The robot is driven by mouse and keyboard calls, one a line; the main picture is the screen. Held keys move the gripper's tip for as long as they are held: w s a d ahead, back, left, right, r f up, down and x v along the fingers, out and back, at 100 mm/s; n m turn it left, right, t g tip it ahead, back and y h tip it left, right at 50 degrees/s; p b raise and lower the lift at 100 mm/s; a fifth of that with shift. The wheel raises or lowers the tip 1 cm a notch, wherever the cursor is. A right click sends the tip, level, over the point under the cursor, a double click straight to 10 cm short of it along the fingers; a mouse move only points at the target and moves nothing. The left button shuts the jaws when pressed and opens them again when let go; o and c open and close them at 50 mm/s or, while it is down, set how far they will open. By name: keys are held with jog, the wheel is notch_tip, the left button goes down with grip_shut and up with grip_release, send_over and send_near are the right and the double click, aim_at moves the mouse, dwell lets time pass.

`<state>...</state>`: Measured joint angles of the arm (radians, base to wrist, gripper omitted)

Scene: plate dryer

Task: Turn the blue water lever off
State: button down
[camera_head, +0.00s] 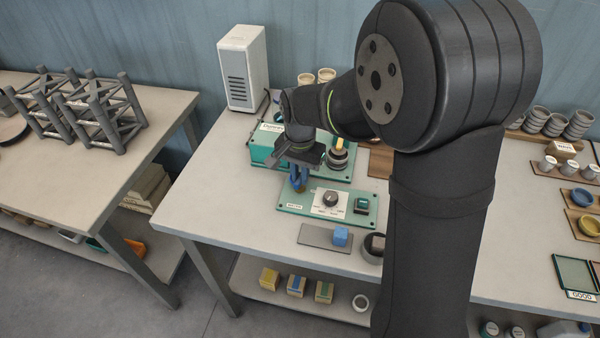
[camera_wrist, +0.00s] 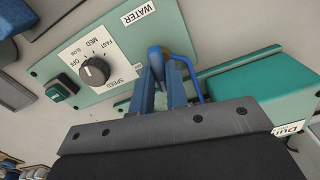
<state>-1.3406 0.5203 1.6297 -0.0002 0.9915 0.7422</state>
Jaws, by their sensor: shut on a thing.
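The blue water lever (camera_wrist: 157,55) stands on the green control panel (camera_wrist: 178,37) beside the WATER label. My gripper (camera_wrist: 168,72) is shut on the lever, with its two blue fingers around it. In the head view my gripper (camera_head: 298,176) is over the left end of the panel (camera_head: 290,207). The lever is mostly hidden there by the fingers. The lever's full angle is hard to tell.
A black speed knob (camera_wrist: 95,71) and a dark green button (camera_wrist: 58,91) sit on the same panel. A green machine (camera_head: 262,150) stands behind. A blue block (camera_head: 341,236) lies on a grey mat (camera_head: 312,237) in front. A white tower (camera_head: 241,68) stands at the back left.

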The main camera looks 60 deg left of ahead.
aim_at(300, 177)
jog(key=m, duration=1.1)
jog(key=shift+m, duration=2.3)
jog(key=c, duration=1.4)
grip_release()
jog(key=shift+c, duration=0.2)
notch_tip(300, 177, up, 18)
jog(key=shift+f, duration=0.25)
